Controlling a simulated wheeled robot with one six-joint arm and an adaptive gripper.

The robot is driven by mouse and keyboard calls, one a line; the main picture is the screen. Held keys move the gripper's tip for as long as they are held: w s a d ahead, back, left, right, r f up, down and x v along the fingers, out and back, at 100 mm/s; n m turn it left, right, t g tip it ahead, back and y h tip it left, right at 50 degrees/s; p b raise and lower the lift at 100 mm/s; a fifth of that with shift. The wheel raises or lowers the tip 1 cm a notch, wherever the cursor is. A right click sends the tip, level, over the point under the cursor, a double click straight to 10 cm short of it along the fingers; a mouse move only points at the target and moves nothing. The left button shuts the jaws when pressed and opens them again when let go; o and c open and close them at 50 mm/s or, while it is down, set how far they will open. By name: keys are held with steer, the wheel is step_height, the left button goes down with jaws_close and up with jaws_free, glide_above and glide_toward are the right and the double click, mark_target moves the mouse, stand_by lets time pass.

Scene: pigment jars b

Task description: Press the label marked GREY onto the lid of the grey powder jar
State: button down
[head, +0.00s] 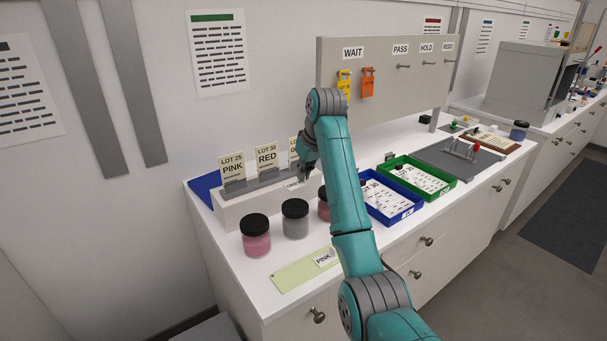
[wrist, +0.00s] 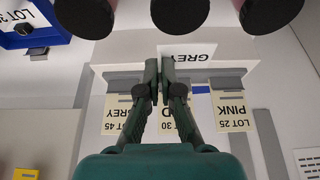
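The GREY label (wrist: 190,52) shows upside down in the wrist view, at the front edge of the pale block (wrist: 100,72). In the head view this label (head: 292,184) is small and partly hidden. My gripper (wrist: 158,66) has its fingers almost together at one end of the label, seemingly pinching it; the contact is hard to see. In the head view my gripper (head: 306,178) is low over the block. The grey powder jar (head: 295,222) stands upright in front of the block, between the pink jar (head: 256,240) and a partly hidden red jar (head: 323,210). Its black lid (wrist: 180,12) looks bare.
Cards for PINK (head: 233,168), RED (head: 267,157) and GREY (wrist: 118,115) stand along the block. A pale green strip (head: 290,276) with a PINK label (head: 323,259) lies in front. Blue (head: 402,217) and green (head: 442,192) trays lie to the right, beyond my arm.

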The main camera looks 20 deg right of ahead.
mark_target(306, 184)
steer(key=shift+f, duration=0.15)
steer(key=shift+f, duration=2.75)
steer(key=shift+f, duration=0.65)
steer(key=c, duration=1.2)
jaws_free()
steer(key=shift+c, duration=0.2)
steer(key=shift+r, duration=0.1)
steer(key=shift+r, duration=2.9)
